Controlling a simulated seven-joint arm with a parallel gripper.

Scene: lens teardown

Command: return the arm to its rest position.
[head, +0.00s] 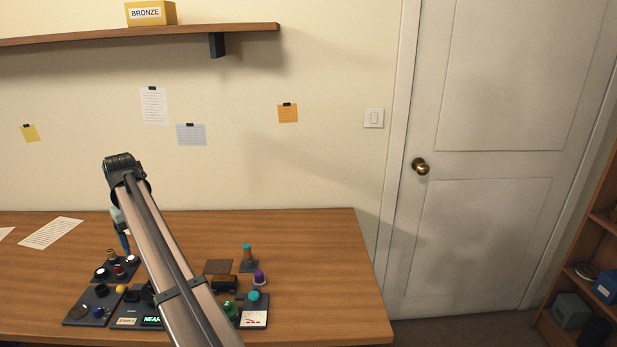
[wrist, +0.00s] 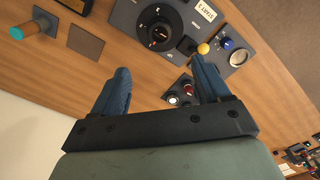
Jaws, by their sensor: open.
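My arm reaches out over the wooden table (head: 330,290) in the head view and hides part of the panels under it. My gripper (wrist: 158,85) shows in the wrist view with its two blue fingers apart and nothing between them. In the head view only a small part of the gripper (head: 122,235) shows, beside the arm and above the back of the panels. In the wrist view a small panel (wrist: 180,93) with a red knob and a white-ringed button lies below the fingers. I cannot tell the exact height of the fingertips above it.
Dark control panels (head: 85,312) with knobs and buttons stand along the table's front. A teal-topped peg (head: 247,253) and a brown square pad (head: 218,267) are right of the arm. The table's right end is clear. A shelf (head: 140,33) with a yellow BRONZE box (head: 150,14) hangs above.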

